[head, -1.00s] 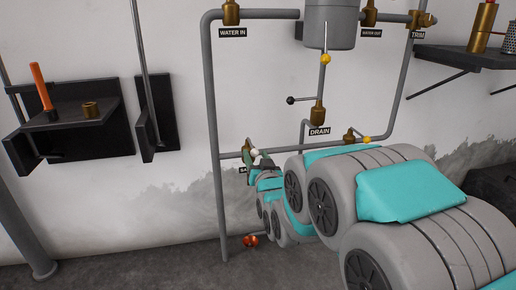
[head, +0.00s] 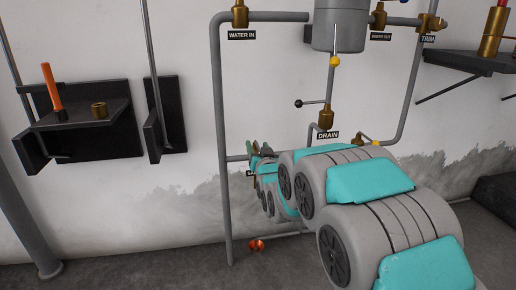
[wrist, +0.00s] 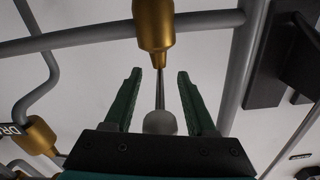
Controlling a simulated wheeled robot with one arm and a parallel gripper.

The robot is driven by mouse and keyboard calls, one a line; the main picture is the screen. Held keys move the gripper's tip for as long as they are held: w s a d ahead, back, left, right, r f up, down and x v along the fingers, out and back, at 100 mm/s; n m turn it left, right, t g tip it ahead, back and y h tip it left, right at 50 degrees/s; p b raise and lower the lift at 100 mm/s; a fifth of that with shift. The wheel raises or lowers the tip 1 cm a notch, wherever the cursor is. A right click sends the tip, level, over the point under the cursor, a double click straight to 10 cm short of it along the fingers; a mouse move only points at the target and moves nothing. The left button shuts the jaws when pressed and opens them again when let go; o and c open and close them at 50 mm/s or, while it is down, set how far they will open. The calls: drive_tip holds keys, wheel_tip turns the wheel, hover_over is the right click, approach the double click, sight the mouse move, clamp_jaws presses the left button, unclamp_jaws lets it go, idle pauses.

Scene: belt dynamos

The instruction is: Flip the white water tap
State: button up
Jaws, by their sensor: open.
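The white water tap shows in the wrist view as a brass valve body with a thin metal lever ending in a pale ball knob (wrist: 160,122). My gripper (wrist: 159,76) is open, with one green finger on each side of the lever and knob. A gap shows between each finger and the knob, so I see no contact. In the head view my gripper (head: 259,148) is at the lower left pipe junction, at the far end of my arm. There the gripper and arm hide most of this tap, and its label is mostly covered.
A drain valve (head: 326,117) with a black-knobbed lever is up and to the right. A yellow knob (head: 334,62) hangs under the grey tank (head: 339,28). A vertical grey pipe (head: 222,130) stands left of my gripper. A dark shelf (head: 82,115) is on the left wall.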

drive_tip(key=shift+c, duration=0.3)
clamp_jaws()
idle(1.1)
